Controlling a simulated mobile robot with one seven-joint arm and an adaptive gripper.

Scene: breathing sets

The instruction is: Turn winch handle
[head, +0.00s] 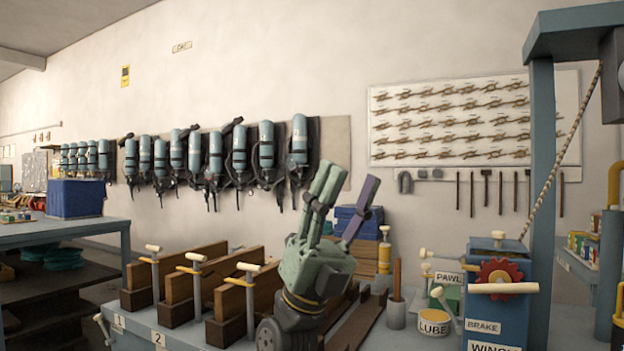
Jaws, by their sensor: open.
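The winch (492,322) is a blue box at the lower right with a red gear (499,272) and WINCH and BRAKE labels. A cream horizontal bar handle (502,288) sits across its front, just below the gear. A grey lever with a cream knob (437,292) stands at its left side, and a cream-topped post (499,235) rises from its top. My gripper (350,190) has one green and one purple finger, points up, and is open and empty. It is left of the winch and apart from it.
A yellow LUBE tin (434,322), a PAWL sign (449,278) and a grey cup holding a wooden stick (397,308) stand between my gripper and the winch. Wooden boards with T-handled clamps (196,257) are at left. A blue post (541,180) with a rope rises behind the winch.

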